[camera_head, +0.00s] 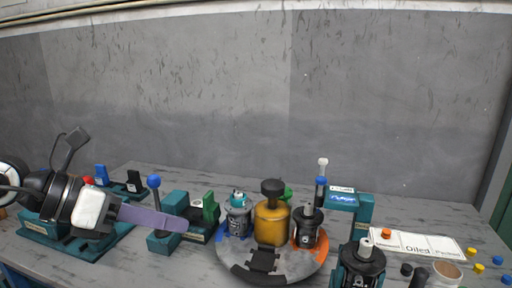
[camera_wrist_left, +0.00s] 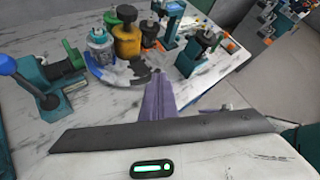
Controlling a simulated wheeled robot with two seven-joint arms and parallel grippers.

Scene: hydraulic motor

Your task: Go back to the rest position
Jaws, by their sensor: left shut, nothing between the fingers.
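My left gripper (camera_head: 176,223) comes in from the left in the head view, above the left part of the table. Its purple fingers are together with nothing between them, and they point right. The fingers also show in the left wrist view (camera_wrist_left: 158,97), pointing toward the round grey plate (camera_wrist_left: 105,73). In the head view they end left of that plate, apart from it. A yellow motor (camera_head: 271,222) with a black top stands on the plate, with a teal-and-grey motor (camera_head: 238,217) and a black motor (camera_head: 307,228) beside it. My right gripper is not in view.
A teal press with a blue-knobbed lever (camera_head: 154,183) stands near the left fingers. A teal stand (camera_head: 364,209) is behind right, and another black motor (camera_head: 361,262) is at front right. A white labelled tray (camera_head: 417,243) and small coloured caps (camera_head: 471,252) lie at right. A grey wall closes the back.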

